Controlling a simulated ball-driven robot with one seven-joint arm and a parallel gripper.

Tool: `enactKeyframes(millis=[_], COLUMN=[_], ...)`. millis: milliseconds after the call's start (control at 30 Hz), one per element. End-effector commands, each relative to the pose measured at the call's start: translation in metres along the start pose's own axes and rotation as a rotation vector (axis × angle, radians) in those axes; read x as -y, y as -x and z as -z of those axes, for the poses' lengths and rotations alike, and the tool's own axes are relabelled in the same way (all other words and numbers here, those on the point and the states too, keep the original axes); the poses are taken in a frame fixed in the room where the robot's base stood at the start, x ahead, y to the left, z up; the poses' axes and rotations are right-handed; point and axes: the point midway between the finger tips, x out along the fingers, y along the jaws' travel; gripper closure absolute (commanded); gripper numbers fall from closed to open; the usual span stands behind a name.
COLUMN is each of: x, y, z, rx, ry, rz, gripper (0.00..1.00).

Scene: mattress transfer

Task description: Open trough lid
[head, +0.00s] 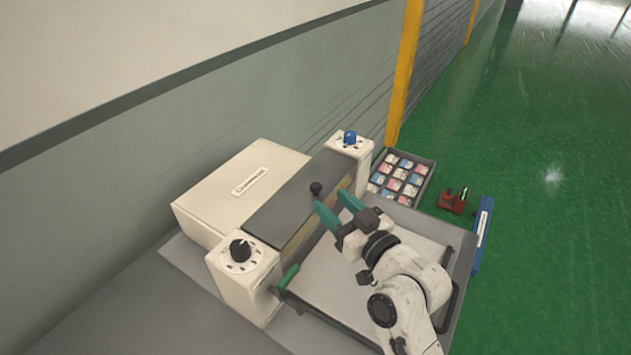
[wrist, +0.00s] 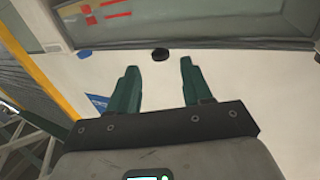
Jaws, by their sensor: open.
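The trough lid (head: 292,205) is a dark grey panel lying closed between two cream end housings. A black knob (head: 316,188) stands on the lid near its front edge; in the wrist view a black round knob (wrist: 160,54) shows just beyond my fingers. My gripper (head: 335,207) has green fingers, is open and empty, and is just to the right of the knob, apart from it. In the wrist view my gripper (wrist: 158,80) has its two fingers spread, with the knob between their lines, ahead of the tips.
The near housing has a black dial (head: 240,250), the far one a blue dial (head: 350,137). A cream box (head: 235,190) stands behind the lid. A green-handled lever (head: 289,277) is at the front left. A grey tray (head: 408,158) of small packs and a red device (head: 452,203) are at the far right.

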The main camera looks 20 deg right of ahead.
Motion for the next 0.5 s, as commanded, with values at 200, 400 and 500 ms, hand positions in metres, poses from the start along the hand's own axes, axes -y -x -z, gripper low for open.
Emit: enactKeyframes(millis=[200, 400, 500], x=[0.0, 0.0, 0.0], y=[-0.04, -0.062, -0.067], z=[0.003, 0.001, 0.001], rx=[0.0, 0.001, 0.001], ry=[0.002, 0.001, 0.0], rz=[0.001, 0.0, 0.0], gripper=[0.51, 0.51, 0.51])
